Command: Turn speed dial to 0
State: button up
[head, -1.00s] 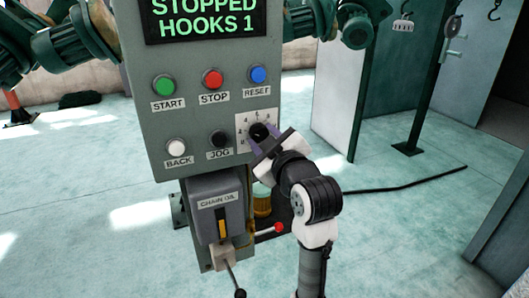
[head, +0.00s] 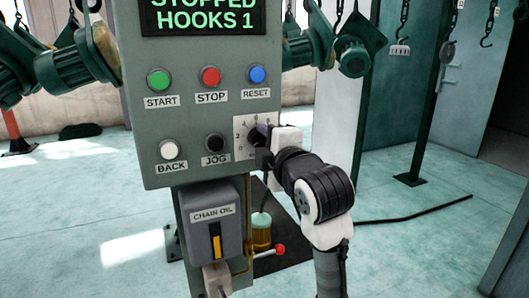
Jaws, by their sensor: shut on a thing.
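The speed dial (head: 258,132) is a black knob on a white numbered plate (head: 241,142) at the lower right of the grey control panel (head: 190,110). Numbers show at the plate's left and top; its right part is hidden by my gripper. My gripper (head: 264,143) comes in from the right and is shut on the dial. The fingers cover much of the knob, so where its pointer stands cannot be read. The display (head: 205,15) reads STOPPED, HOOKS 1.
Green START (head: 158,79), red STOP (head: 210,75), blue RESET (head: 257,74), white BACK (head: 169,149) and black JOG (head: 214,142) buttons surround the dial's left and top. A chain oil box (head: 213,226) and a red-knobbed lever (head: 279,249) sit below.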

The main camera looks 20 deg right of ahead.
jog(key=shift+n+b, duration=0.3)
jog(key=shift+n, duration=0.3)
jog(key=o, duration=1)
jog(key=shift+s, duration=0.1)
jog(key=s+b, duration=0.1)
jog(key=s, duration=1.2)
jog(key=shift+s+d+b, duration=0.2)
jog(key=shift+s+b, duration=0.15)
